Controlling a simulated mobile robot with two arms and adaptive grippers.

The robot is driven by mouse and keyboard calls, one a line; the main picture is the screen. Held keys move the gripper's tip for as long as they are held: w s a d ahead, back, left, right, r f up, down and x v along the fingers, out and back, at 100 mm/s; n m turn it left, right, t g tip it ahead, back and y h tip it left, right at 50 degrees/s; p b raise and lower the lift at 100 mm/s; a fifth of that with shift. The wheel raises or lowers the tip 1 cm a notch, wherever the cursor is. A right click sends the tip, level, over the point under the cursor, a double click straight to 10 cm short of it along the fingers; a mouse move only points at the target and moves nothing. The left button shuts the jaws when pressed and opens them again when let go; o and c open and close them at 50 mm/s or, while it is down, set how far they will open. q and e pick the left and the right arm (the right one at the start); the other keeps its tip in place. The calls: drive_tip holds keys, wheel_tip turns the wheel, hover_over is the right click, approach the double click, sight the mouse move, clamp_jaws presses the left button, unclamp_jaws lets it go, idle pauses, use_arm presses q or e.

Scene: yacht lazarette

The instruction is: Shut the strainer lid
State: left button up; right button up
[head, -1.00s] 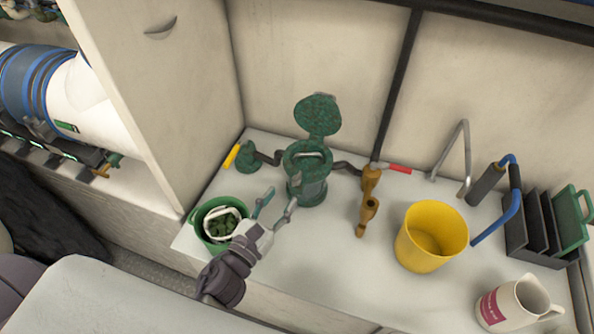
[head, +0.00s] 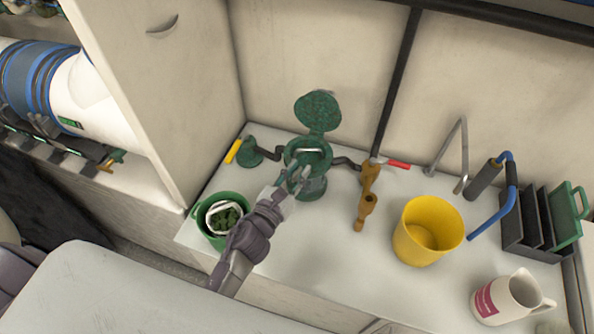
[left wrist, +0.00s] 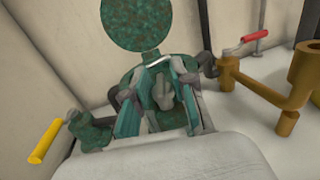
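The strainer lid (head: 318,111) is a mottled green disc. It stands raised, tilted open, behind the mouth of the green strainer body (head: 313,189), and shows at the top of the left wrist view (left wrist: 135,24). My left gripper (head: 294,175) is at the front of the strainer, below the lid and apart from it. In the left wrist view its two fingers (left wrist: 158,100) are spread, with strainer parts visible between them. They partly hide the strainer body. I cannot tell whether they touch it. My right gripper is in neither view.
A green bucket (head: 203,229) with a white basket of weed stands left. A yellow-handled valve (head: 233,151) and bronze fitting with red handle (head: 398,164) flank the strainer. A yellow bucket (head: 400,247), pump and white jug (head: 507,297) stand right. The counter front is clear.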

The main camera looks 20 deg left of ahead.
use_arm(q)
clamp_jaws()
drive_tip(key=shift+h, duration=0.3)
drive_tip(key=shift+r+m+g+h+p, duration=0.1)
drive_tip(key=shift+m+g+h+p, duration=0.2)
drive_tip(key=shift+m+h, duration=0.55)
drive_tip(key=shift+a+f+m+g+h+b, duration=0.15)
drive_tip(key=shift+m+g+h, duration=0.1)
drive_tip(key=shift+m+h, duration=0.3)
drive_tip(key=shift+d+f+m+g+h+b, duration=0.15)
drive_tip(key=shift+m+g+h, duration=0.15)
drive_tip(key=shift+h, duration=0.4)
drive_tip(key=shift+r+m+g+h+b, duration=0.25)
drive_tip(key=shift+m+g+h, duration=0.3)
drive_tip(key=shift+h, duration=0.35)
drive_tip(key=o, duration=0.6)
unclamp_jaws()
